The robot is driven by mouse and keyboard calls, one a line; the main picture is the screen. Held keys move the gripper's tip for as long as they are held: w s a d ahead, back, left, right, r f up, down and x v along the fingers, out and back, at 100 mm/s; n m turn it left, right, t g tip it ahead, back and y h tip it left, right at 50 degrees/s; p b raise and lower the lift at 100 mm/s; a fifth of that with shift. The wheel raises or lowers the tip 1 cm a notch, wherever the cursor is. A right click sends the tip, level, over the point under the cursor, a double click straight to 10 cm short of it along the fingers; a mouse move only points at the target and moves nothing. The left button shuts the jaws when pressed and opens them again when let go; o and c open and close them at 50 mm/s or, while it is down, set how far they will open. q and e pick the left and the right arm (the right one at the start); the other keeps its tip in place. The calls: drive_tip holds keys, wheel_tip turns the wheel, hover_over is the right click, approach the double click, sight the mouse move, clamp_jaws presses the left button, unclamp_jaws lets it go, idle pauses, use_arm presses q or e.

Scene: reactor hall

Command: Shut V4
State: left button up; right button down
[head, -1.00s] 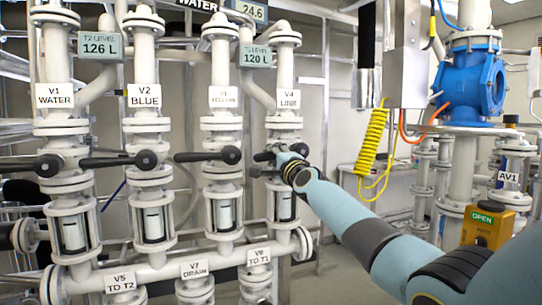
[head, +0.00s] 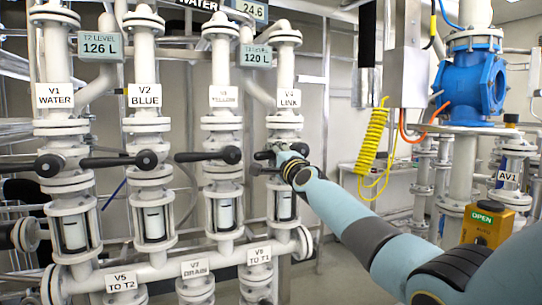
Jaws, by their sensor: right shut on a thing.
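Valve V4 is on the fourth white pipe from the left, under the label V4 LINK (head: 289,99). Its handle is mostly hidden behind my right gripper (head: 268,162); a dark part shows at the left of the gripper. My right arm comes in from the lower right and the gripper is shut on the V4 handle at the valve body. Which way the handle points is hard to tell. My left gripper is not in view.
Valves V1 (head: 48,166), V2 (head: 146,160) and V3 (head: 231,155) have black handles lying roughly level. Lower labels read V5 (head: 121,282), V7 (head: 196,269) and V8 (head: 259,255). A yellow coiled hose (head: 371,141) hangs right of V4. A blue valve body (head: 470,82) stands farther right.

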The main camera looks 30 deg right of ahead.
drive_tip(key=shift+f, duration=0.35)
drive_tip(key=c, duration=1.8)
unclamp_jaws()
drive_tip(key=shift+s+r, duration=0.1)
drive_tip(key=shift+s, duration=0.1)
drive_tip(key=shift+o, duration=1.3)
drive_tip(key=shift+s+d+r, duration=0.1)
drive_tip(key=shift+s+r, duration=0.15)
drive_tip(key=shift+s, duration=0.1)
drive_tip(key=shift+o, duration=1.1)
drive_tip(key=shift+s+r, duration=0.15)
drive_tip(key=shift+s, duration=0.05)
drive_tip(key=shift+o, duration=0.9)
drive_tip(key=shift+d, duration=0.1)
drive_tip(key=shift+w, duration=0.35)
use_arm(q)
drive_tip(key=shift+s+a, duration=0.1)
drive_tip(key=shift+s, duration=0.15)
use_arm(e)
drive_tip(key=shift+s, duration=0.1)
